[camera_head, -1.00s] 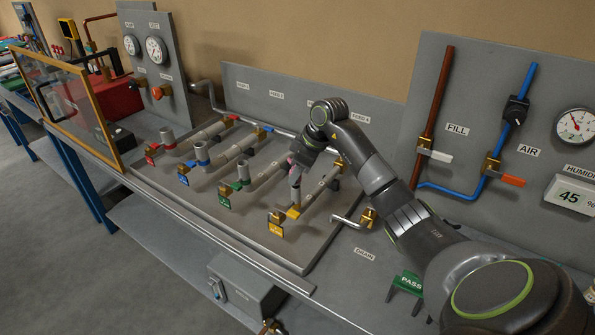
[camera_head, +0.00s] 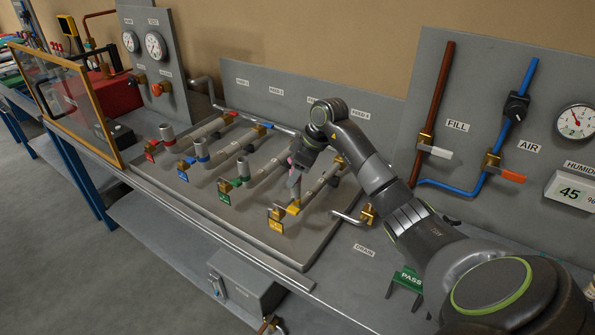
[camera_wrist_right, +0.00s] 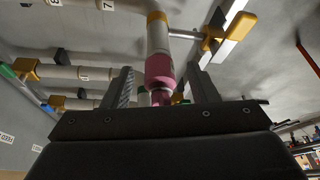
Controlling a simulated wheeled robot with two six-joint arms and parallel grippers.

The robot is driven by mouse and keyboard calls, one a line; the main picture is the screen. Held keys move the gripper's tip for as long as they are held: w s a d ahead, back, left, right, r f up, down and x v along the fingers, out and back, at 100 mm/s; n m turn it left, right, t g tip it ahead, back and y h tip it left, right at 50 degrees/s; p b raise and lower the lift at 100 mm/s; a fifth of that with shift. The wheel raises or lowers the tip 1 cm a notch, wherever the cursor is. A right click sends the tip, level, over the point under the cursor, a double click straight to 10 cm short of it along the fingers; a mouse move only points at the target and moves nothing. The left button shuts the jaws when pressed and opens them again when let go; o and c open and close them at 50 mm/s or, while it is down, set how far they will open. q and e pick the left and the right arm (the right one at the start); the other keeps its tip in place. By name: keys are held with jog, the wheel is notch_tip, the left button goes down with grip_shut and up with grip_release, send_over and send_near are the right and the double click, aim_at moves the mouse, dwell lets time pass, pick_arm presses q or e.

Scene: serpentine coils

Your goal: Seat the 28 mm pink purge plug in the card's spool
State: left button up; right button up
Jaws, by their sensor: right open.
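The pink plug (camera_wrist_right: 160,70) sits at the end of a pale upright spool (camera_wrist_right: 158,35) with a yellow band, in line with it in the right wrist view. My right gripper (camera_wrist_right: 160,78) is open, with one finger on each side of the plug and visible gaps beside it. How deep the plug sits is hidden. In the head view the right gripper (camera_head: 296,168) is over the yellow-tagged coil, and a bit of pink (camera_head: 291,160) shows beside it. The pale spool (camera_head: 295,186) stands below the gripper. My left gripper is not in view.
Red, blue and green-tagged coils lie left on the grey plate (camera_head: 262,243). A drain pipe (camera_head: 352,217) is close right. A wall panel with fill and air valves (camera_head: 485,85) rises behind my arm.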

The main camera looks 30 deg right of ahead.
jog(key=b+v, duration=0.2)
jog(key=v, duration=1.5)
jog(key=shift+s+r+b, duration=0.15)
jog(key=shift+s+b, duration=0.05)
jog(key=shift+b, duration=0.2)
